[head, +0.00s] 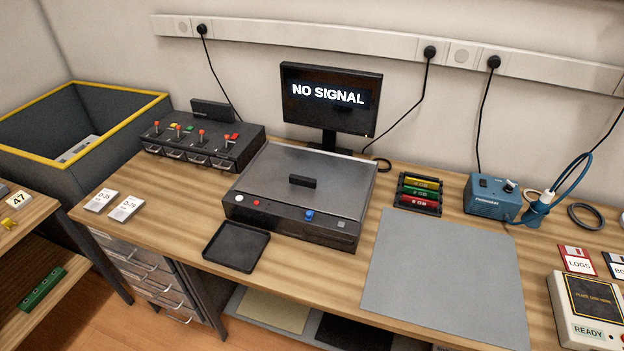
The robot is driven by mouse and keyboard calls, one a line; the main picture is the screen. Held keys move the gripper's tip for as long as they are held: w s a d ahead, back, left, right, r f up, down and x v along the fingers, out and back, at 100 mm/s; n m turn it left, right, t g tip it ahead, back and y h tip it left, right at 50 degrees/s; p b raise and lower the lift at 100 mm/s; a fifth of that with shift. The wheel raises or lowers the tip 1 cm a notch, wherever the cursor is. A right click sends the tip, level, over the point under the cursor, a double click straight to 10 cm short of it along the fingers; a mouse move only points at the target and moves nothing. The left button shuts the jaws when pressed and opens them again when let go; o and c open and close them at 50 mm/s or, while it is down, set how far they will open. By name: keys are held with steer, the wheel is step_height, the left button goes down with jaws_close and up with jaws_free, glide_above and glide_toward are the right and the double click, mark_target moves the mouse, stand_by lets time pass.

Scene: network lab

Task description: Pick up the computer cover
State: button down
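The computer is a flat dark box in the middle of the wooden bench in the head view. Its grey computer cover (318,182) lies flat on top, with a small black handle (302,181) standing up at its middle. The front panel below the cover carries a white button, a red button and a blue knob. The cover appears seated on the case, and nothing lies on it. My gripper is not in this view.
A monitor (330,98) reading NO SIGNAL stands behind the computer. A black box with red-tipped levers (203,139) is close on its left, and a black tray (236,247) lies in front. A memory rack (418,193) and a bare grey mat (446,270) are to the right.

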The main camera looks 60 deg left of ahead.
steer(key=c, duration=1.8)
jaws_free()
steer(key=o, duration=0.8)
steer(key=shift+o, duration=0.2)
